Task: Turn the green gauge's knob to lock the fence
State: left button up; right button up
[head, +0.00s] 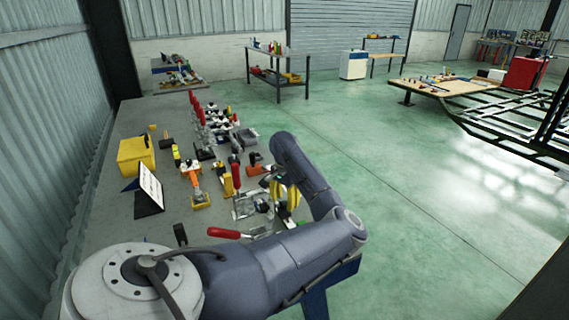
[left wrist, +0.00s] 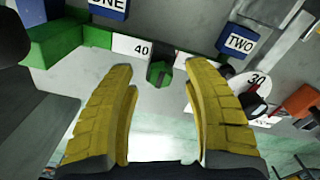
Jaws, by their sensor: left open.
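My left gripper (left wrist: 160,82) is open, with its two yellow fingers spread apart in the left wrist view. A small green knob with a dark centre (left wrist: 160,73) shows between the fingertips, with a gap on each side; neither finger seems to touch it. The knob sits by a green bar (left wrist: 62,43) and a white label reading 40 (left wrist: 138,48). I cannot tell which part is the fence. In the head view the left gripper (head: 285,206) points down over the bench, and the knob is too small or hidden to make out. My right gripper is not in view.
Blue blocks marked ONE (left wrist: 108,8) and TWO (left wrist: 238,42) stand beyond the knob. A round dial marked 30 (left wrist: 256,80) and an orange part (left wrist: 300,101) are to the right. The grey bench (head: 118,210) holds many clamps and a yellow box (head: 135,155).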

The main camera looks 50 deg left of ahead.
pick_arm(q)
jog(key=shift+f, duration=0.55)
jog(key=shift+c, duration=0.4)
grip_shut()
